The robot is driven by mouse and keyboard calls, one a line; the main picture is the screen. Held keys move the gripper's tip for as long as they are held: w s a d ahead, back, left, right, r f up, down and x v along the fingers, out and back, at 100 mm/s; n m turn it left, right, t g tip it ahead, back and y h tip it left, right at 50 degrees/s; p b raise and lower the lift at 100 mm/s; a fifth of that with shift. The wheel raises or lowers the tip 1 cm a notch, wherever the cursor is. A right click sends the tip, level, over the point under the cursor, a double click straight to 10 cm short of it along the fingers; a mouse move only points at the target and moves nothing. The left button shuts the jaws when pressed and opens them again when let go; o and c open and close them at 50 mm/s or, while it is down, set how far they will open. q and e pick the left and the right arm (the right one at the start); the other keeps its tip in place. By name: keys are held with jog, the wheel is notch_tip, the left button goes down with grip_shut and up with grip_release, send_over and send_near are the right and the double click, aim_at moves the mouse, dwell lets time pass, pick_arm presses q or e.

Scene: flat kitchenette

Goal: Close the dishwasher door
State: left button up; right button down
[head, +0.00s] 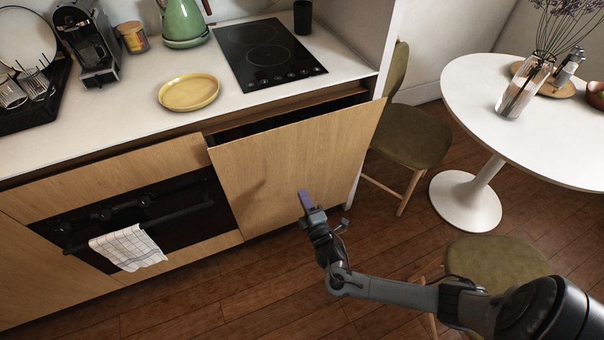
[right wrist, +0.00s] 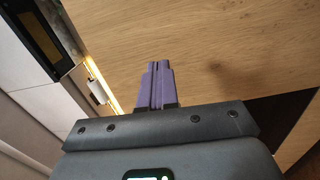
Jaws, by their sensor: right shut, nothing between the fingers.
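The dishwasher door (head: 290,160) is a light wooden panel under the counter. It is tilted slightly outward at the top, with a dark gap showing behind its upper edge. My right gripper (head: 305,198) is shut and empty, with its purple fingers in front of the lower right part of the door. In the right wrist view the shut fingers (right wrist: 157,82) point at the wooden door surface (right wrist: 215,50). I cannot tell whether they touch it. My left gripper is not in view.
An oven (head: 140,215) with a towel (head: 127,248) on its handle is left of the door. A green chair (head: 410,130) and a round white table (head: 530,130) stand to the right. Another chair (head: 495,262) is near my right arm. The wooden floor (head: 230,295) in front is clear.

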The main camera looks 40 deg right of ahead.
jog(key=n+b, duration=0.1)
jog(key=b, duration=0.4)
send_near(283, 161)
jog(key=shift+y, duration=0.3)
jog(key=x, duration=0.5)
jog(key=shift+w+d, duration=0.15)
jog(key=shift+d, duration=0.05)
jog(key=shift+w+d+r+b, duration=0.25)
jog(key=shift+w+b, duration=0.15)
jog(key=shift+w, duration=0.2)
